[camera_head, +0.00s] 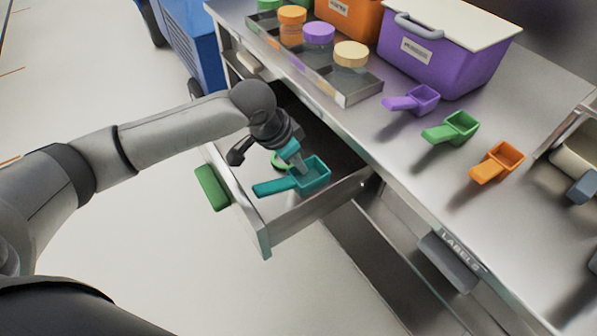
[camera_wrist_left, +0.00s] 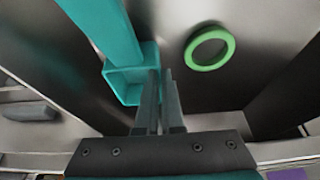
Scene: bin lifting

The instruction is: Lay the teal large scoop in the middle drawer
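The teal large scoop (camera_head: 313,177) is inside the outline of the pulled-out drawer (camera_head: 315,212), its handle toward the drawer's front. Whether it touches the drawer floor I cannot tell. In the left wrist view the scoop's square cup (camera_wrist_left: 118,88) is left of the fingers and its handle runs to the upper left. My left gripper (camera_head: 297,163) points down at the cup; in the left wrist view its fingers (camera_wrist_left: 163,85) are close together, one on each side of the cup's near wall. My right gripper is out of view.
A green ring (camera_head: 277,160) lies in the drawer and also shows in the left wrist view (camera_wrist_left: 209,48). The drawer has a green handle (camera_head: 212,187). Purple (camera_head: 412,99), green (camera_head: 452,127) and orange (camera_head: 497,161) scoops, a jar tray (camera_head: 345,98) and a purple bin (camera_head: 440,60) are on the counter.

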